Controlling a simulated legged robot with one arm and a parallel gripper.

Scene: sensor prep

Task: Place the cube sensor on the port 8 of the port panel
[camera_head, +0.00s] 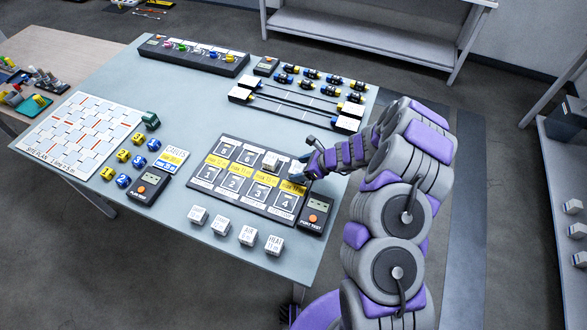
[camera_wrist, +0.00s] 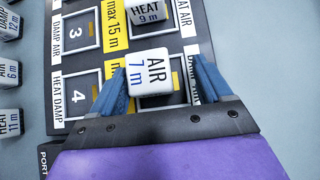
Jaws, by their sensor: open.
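The white cube sensor marked AIR 7 m (camera_wrist: 150,75) is between the fingers of my gripper (camera_wrist: 160,88) in the wrist view. The fingers are open, with a gap on each side of the cube. The cube is over the port 8 place of the dark port panel (camera_head: 228,200), beside port 4; whether it is fully seated is hidden. In the head view my gripper (camera_head: 309,171) is at the panel's right end, by this cube (camera_head: 297,168). Another cube, HEAT 9 m (camera_wrist: 150,11), sits one port along; it also shows in the head view (camera_head: 270,161).
Several white cubes (camera_head: 248,235) stand along the table's front. A port test box (camera_head: 314,215) with an orange button sits by the panel's right corner. A second test box (camera_head: 148,186) and a site plan (camera_head: 80,135) are left. Rails (camera_head: 290,108) lie behind the panel.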

